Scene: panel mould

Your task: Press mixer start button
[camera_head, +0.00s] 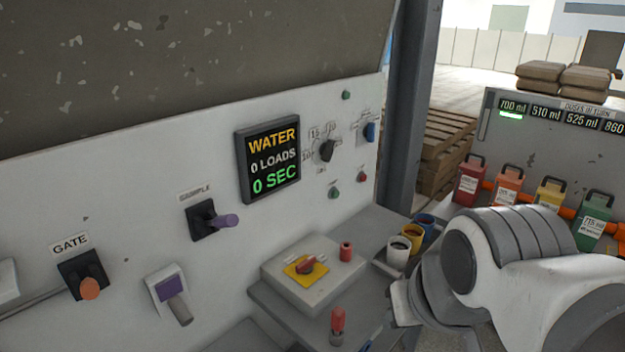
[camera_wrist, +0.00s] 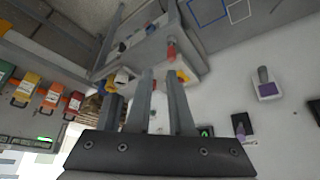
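The white control panel (camera_head: 130,190) carries a black display (camera_head: 268,160) reading WATER, 0 LOADS and 0 SEC. Right of the display are a green button (camera_head: 334,192), a red button (camera_head: 362,177), another small green button (camera_head: 346,95), a black rotary knob (camera_head: 326,150) and a blue switch (camera_head: 370,131). Their labels are too small to read, so I cannot tell which one is mixer start. My gripper (camera_wrist: 159,76) is open and empty in the wrist view. In the head view my arm mostly hides it, low and right of the buttons, apart from the panel.
A red-handled lever (camera_head: 338,322) and several cups (camera_head: 397,252) stand near my arm. A dark post (camera_head: 405,100) borders the panel. Several coloured canisters (camera_head: 508,185) stand right.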

